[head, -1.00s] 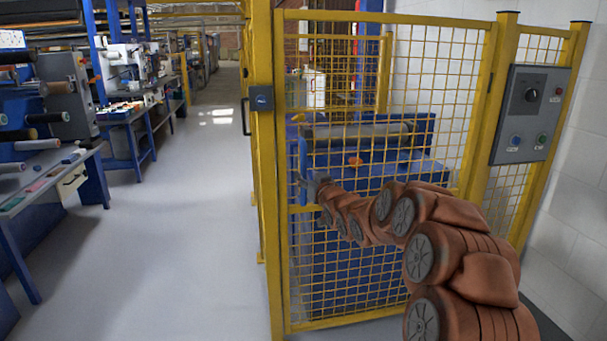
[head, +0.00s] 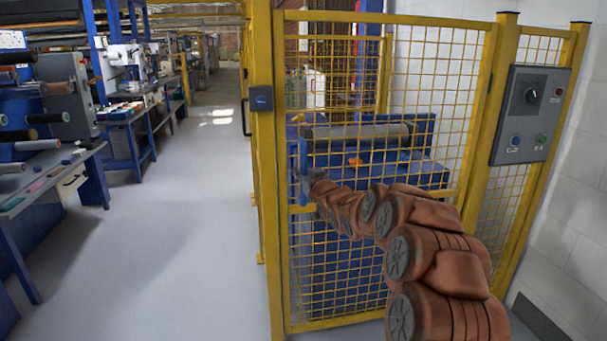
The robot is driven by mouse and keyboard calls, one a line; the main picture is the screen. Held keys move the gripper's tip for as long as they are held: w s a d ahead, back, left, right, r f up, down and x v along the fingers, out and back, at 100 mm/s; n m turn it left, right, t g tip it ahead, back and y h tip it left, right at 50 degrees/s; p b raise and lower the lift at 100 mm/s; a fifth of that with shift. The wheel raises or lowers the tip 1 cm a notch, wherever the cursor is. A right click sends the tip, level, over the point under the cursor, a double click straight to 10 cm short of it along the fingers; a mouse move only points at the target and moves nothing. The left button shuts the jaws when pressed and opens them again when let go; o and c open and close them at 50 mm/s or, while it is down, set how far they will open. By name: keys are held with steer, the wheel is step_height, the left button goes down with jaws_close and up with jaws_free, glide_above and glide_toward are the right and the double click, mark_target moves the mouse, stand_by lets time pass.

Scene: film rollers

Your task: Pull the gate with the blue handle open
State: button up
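The yellow mesh gate (head: 437,90) stands in front of me, its left edge beside a yellow post (head: 264,190). It looks closed or nearly so. A short upright blue bar (head: 303,155), which looks like the handle, shows near the gate's left edge; blue machine parts behind the mesh make it hard to separate. My gripper (head: 301,184) is at the lower end of this bar, at the left side of the gate. It is small and partly hidden by my arm, so I cannot tell whether its fingers are around the bar or touching it.
A blue machine with a grey roller (head: 360,131) stands behind the mesh. A grey control panel (head: 530,114) hangs on the fence at right. Workbenches (head: 50,180) line the left; the grey floor between is clear.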

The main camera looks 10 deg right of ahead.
jaws_close()
steer(key=shift+s, duration=0.1)
stand_by(0.3)
